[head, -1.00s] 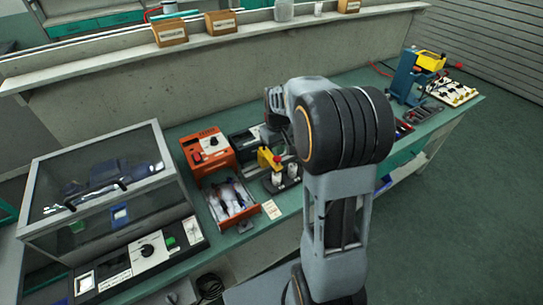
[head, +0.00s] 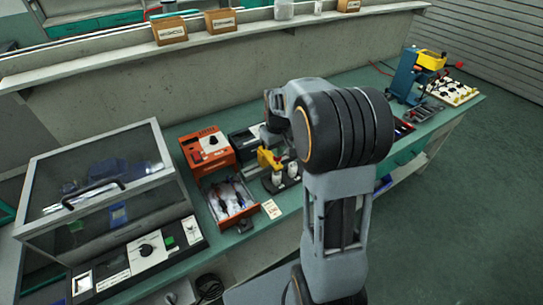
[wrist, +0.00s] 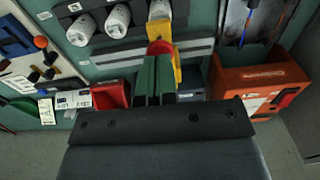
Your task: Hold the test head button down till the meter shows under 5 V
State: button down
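The yellow test head (head: 268,158) stands on the bench among white cylinders. In the wrist view its yellow arm (wrist: 176,58) and red button (wrist: 160,47) lie just beyond my fingertips. My gripper (wrist: 157,60) has its two green fingers together, with nothing seen between them. The tips point at the button and overlap its edge; I cannot tell whether they press it. In the head view my arm partly hides this spot. An orange instrument box (head: 207,150) with a dial stands left of the test head. No voltage reading is legible.
An open orange tray (head: 233,216) with leads lies below the box. A blue press (head: 406,75) is at the far right. A shelf runs behind.

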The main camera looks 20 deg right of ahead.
jog(key=shift+s+f+b, duration=0.1)
jog(key=shift+f+b, duration=0.5)
jog(key=shift+f, duration=0.55)
dwell(3.4)
jog(key=shift+r, duration=0.15)
jog(key=shift+r+p, duration=2.8)
jog(key=shift+r, duration=0.7)
jog(key=s+a+r+t, duration=0.2)
jog(key=s+a+r, duration=0.1)
jog(key=s, duration=0.5)
jog(key=s+a+r+m+t, duration=0.1)
jog(key=s+a+r+t, duration=0.1)
jog(key=s+a+r, duration=0.2)
jog(key=shift+s+a+r, duration=0.15)
jog(key=shift+s+a, duration=0.95)
jog(key=shift+s, duration=0.85)
